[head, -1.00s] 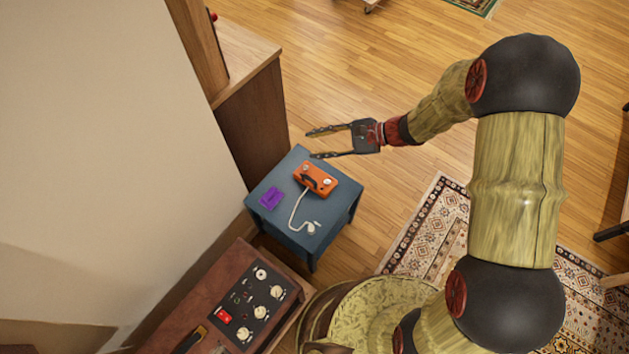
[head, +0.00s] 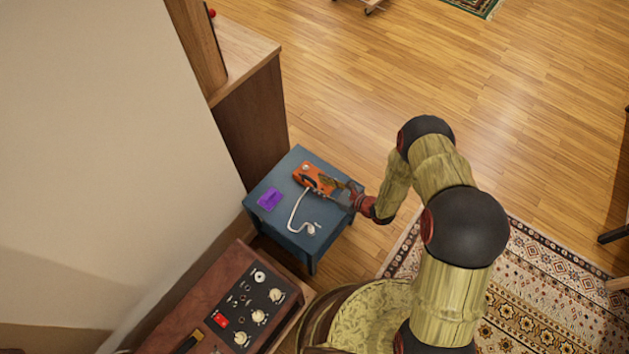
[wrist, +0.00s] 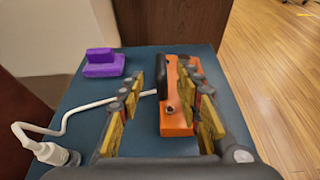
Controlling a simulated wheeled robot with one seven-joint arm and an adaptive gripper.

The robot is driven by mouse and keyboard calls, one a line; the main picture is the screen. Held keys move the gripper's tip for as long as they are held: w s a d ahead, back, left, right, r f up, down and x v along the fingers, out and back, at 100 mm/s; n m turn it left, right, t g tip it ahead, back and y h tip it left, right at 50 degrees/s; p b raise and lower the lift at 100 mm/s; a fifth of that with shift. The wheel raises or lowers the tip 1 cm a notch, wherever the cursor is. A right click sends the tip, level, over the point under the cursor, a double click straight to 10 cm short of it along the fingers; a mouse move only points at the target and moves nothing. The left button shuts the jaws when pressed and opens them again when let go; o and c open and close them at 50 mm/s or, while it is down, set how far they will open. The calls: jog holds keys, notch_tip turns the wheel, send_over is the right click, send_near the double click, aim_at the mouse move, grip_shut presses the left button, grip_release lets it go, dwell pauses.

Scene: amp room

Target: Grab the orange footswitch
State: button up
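The orange footswitch (head: 306,176) lies on the small blue table (head: 277,228), with a black bar along it and a white cable running off it. It also shows in the wrist view (wrist: 176,122), ahead of my gripper and mostly between its fingers, nearer the right one. My gripper (head: 328,182) is low over the table at the right end of the footswitch. In the wrist view my gripper (wrist: 172,95) has its yellow-padded fingers spread wide apart. The right finger overlaps the footswitch in the picture; I cannot tell whether it touches.
A purple block (head: 270,200) lies left of the footswitch on the table. The white cable (head: 294,214) ends in a plug (wrist: 50,152). A brown amplifier (head: 207,318) with knobs stands at the front, and a wooden cabinet (head: 250,120) behind.

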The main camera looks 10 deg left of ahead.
aim_at(314, 181)
jog(key=b+x, duration=0.3)
jog(key=x, duration=0.3)
jog(key=shift+r, duration=0.15)
jog(key=shift+w+r, duration=0.1)
jog(key=shift+c, duration=1.2)
grip_shut()
